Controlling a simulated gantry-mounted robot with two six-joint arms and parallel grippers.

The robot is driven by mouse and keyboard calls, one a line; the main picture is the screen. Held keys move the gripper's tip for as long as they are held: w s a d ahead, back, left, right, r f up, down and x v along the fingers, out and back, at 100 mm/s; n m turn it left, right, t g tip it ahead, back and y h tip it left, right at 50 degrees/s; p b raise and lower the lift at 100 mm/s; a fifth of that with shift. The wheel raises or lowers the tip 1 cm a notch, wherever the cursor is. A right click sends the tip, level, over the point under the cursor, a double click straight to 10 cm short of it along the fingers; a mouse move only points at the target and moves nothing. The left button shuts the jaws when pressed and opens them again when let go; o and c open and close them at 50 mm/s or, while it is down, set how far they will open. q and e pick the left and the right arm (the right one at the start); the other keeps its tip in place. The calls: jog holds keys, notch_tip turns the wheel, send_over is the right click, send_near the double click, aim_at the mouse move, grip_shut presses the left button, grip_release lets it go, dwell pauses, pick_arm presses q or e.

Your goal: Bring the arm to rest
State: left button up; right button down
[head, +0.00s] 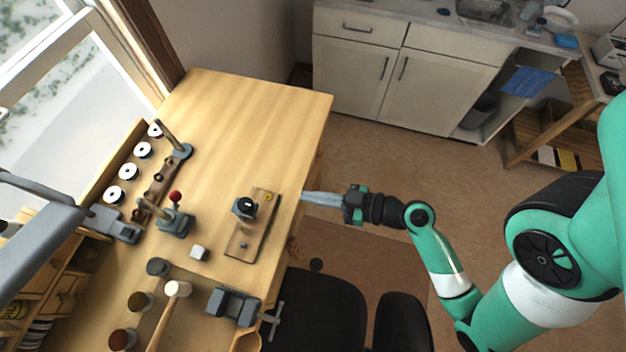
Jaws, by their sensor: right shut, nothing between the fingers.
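My right arm comes in from the right, green and white with a black wrist. Its gripper (308,196) is shut and empty, with its pale fingertips pointing left at the right edge of the wooden workbench (255,110). It is to the right of a wooden board (238,245) that carries a dark knob-like part (244,207). I cannot tell from this view how high the fingertips are above the bench edge. My left gripper does not show.
A red-topped lever device (175,220), a small white cube (198,253), a mallet (177,290), a grey vise (235,306) and several jars stand on the bench. Black chairs (320,305) are at its front right. The back of the bench is clear. White cabinets (400,70) stand behind.

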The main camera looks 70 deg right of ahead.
dwell(0.4)
jog(key=w+a+r+n+t+y, duration=0.1)
jog(key=w+a+r+n+y, duration=0.3)
jog(key=r, duration=0.6)
jog(key=w+a+r+n+t+y, duration=0.1)
jog(key=w+a+r+n+t, duration=0.15)
jog(key=w+r, duration=0.6)
jog(key=w+a+r+n+t+y, duration=0.1)
jog(key=w+a+r+n+y, duration=0.3)
jog(key=r, duration=0.9)
jog(key=s+d+r+m+t+h+p, duration=0.1)
jog(key=r+p, duration=0.5)
jog(key=r, duration=0.7)
jog(key=s+d+r+m+t+h+p, duration=0.1)
jog(key=s+r+m+t+h+p, duration=0.2)
jog(key=r, duration=1)
jog(key=s+r+m+t+h+p, duration=0.2)
jog(key=r+m+p, duration=0.4)
jog(key=r, duration=0.7)
jog(key=t+h+p, duration=0.1)
jog(key=h+p, duration=0.1)
jog(key=shift+s+d+r+m+p, duration=0.15)
jog(key=shift+d+r+m+p, duration=0.05)
jog(key=shift+d+m+p, duration=0.2)
